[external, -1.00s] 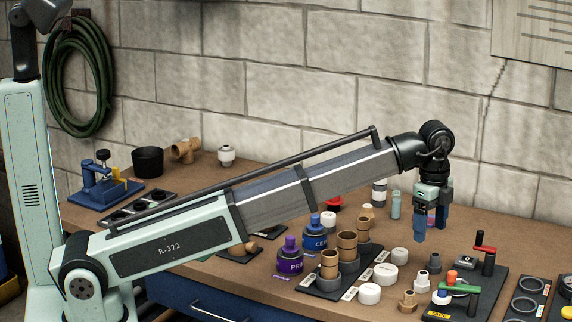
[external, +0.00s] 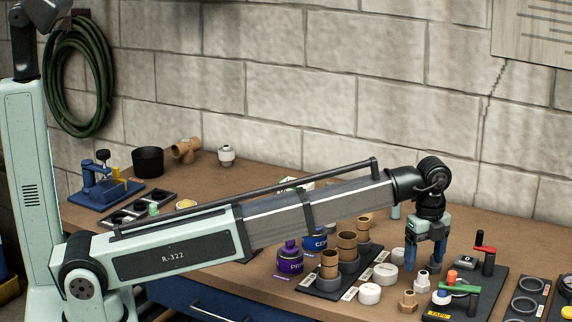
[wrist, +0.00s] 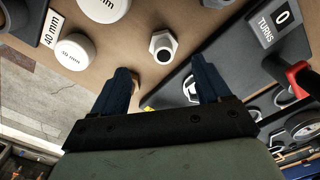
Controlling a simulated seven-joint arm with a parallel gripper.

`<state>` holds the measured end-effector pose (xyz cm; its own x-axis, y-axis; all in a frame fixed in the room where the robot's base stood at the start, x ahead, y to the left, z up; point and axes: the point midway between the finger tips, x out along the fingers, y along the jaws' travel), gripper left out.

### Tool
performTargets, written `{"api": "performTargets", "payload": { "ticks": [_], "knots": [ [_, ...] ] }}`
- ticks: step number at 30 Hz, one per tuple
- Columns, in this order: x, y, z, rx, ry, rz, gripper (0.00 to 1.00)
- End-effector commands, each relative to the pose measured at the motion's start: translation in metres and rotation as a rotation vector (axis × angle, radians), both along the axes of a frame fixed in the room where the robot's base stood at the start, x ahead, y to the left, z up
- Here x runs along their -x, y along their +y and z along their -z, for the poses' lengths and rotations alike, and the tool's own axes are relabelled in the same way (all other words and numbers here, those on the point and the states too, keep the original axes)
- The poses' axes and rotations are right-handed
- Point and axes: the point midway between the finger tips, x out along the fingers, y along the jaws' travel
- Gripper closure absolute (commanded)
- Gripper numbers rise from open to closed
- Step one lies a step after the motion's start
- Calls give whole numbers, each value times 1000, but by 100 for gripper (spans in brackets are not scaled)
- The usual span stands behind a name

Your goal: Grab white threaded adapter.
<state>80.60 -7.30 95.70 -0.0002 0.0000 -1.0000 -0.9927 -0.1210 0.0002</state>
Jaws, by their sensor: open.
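The white threaded adapter (external: 422,282) stands on the brown bench, left of the black taping board. In the wrist view the white adapter (wrist: 163,46) shows its hex collar and round open end, just beyond the fingertips and roughly centred between them. My gripper (external: 425,264) is open and empty, its blue fingers pointing down close above and behind the adapter. In the wrist view the gripper (wrist: 163,74) has its two fingers spread wide on either side of the adapter's line. I see no contact.
A tan hex fitting (external: 408,301) stands close in front of the adapter. White caps (external: 369,294) and a rack of tan fittings (external: 330,284) lie left. The black board (external: 470,300) with red and green handles lies right.

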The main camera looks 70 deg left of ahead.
Motion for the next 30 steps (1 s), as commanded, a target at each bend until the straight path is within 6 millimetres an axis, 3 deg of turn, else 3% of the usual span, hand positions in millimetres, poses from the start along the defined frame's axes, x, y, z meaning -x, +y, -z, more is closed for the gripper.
{"api": "performTargets", "payload": {
  "ticks": [8,19,27,30],
  "knots": [
    [-1,1,10,0,1,-1,24],
    [-5,5,53,0,1,-1,24],
    [-5,5,56,0,-1,-1,24],
    [-5,5,56,0,-1,-1,32]
  ]
}}
